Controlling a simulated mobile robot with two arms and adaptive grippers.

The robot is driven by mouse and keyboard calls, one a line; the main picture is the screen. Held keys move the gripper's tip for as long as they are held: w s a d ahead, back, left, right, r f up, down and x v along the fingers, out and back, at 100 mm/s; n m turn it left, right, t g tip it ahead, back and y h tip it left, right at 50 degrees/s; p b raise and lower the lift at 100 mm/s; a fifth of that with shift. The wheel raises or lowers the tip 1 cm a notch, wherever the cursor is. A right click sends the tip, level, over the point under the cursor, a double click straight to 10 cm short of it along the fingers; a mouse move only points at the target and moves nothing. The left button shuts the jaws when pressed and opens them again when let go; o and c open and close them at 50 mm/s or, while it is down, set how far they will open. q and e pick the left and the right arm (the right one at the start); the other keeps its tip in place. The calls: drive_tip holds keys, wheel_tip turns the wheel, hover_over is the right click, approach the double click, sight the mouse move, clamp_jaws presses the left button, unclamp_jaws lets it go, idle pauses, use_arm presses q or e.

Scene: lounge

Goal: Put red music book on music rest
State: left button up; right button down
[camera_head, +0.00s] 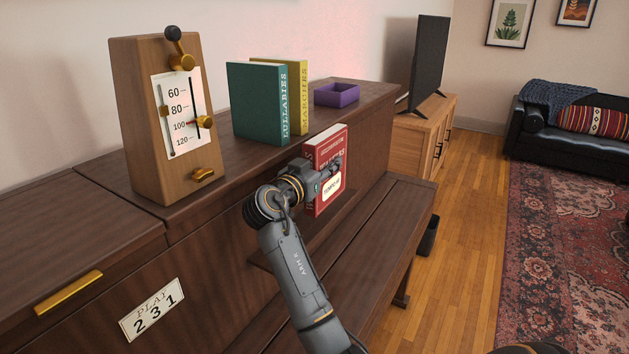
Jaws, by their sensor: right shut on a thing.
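The red music book (325,151) stands upright against the front of the dark wooden piano, at the music rest (345,207), a narrow ledge. My right gripper (331,176) is shut on the red book and covers part of its front. Whether the book's bottom edge touches the ledge is hard to tell. My left gripper is not in view.
On the piano top (225,170) stand a wooden metronome (139,107), a green book (257,104), a yellow book (295,85) and a purple tray (337,95). A "PLAY 231" card (152,309) is on the piano front. A wooden floor (465,220) lies right.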

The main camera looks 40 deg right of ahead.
wheel_tip(320, 180, down, 6)
drive_tip(key=w+a+p, duration=0.1)
drive_tip(key=w+p, duration=0.1)
drive_tip(key=c, duration=1)
unclamp_jaws()
drive_tip(key=shift+w+a+f, duration=0.1)
drive_tip(key=shift+f, duration=0.05)
use_arm(q)
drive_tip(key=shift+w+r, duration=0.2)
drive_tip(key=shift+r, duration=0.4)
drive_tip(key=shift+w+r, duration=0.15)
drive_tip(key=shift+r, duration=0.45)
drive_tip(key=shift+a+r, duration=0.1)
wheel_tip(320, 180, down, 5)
drive_tip(key=b, duration=0.4)
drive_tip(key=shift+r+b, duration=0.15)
drive_tip(key=shift+b, duration=0.15)
use_arm(e)
drive_tip(key=v, duration=1.2)
drive_tip(key=shift+r, duration=0.2)
